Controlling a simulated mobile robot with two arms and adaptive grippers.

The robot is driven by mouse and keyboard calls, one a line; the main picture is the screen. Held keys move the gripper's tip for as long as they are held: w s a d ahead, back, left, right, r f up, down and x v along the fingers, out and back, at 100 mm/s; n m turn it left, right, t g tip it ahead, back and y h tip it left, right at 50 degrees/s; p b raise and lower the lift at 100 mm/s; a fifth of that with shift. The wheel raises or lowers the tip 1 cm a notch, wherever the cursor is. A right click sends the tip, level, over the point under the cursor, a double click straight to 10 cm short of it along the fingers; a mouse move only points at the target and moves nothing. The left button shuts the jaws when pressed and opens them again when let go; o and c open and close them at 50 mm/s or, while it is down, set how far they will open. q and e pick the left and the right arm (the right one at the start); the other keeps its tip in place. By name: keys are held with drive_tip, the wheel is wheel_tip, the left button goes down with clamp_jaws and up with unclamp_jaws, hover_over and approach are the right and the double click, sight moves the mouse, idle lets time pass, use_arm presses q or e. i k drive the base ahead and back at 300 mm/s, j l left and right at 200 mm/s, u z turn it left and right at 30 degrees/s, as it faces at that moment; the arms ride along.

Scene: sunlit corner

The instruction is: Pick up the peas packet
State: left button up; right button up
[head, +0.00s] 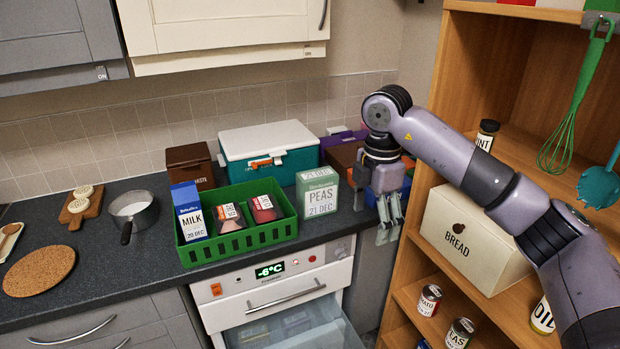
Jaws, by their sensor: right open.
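The peas packet (319,195) is a pale green and white box labelled "PEAS 21 DEC". It stands upright on the dark counter, just right of the green crate (240,243). My right gripper (390,218) is to the right of the packet, fingers pointing down, open and empty. It hangs near the counter's front edge, apart from the packet. My left gripper is not in the head view.
The green crate holds a milk carton (190,212) and two smaller packs. A teal cooler box (268,150) stands behind. Below, a freezer drawer (290,325) is pulled open. A wooden shelf (408,298) with a bread box (470,238) stands at right.

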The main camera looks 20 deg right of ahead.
sight(316, 189)
drive_tip(key=i, duration=1.2)
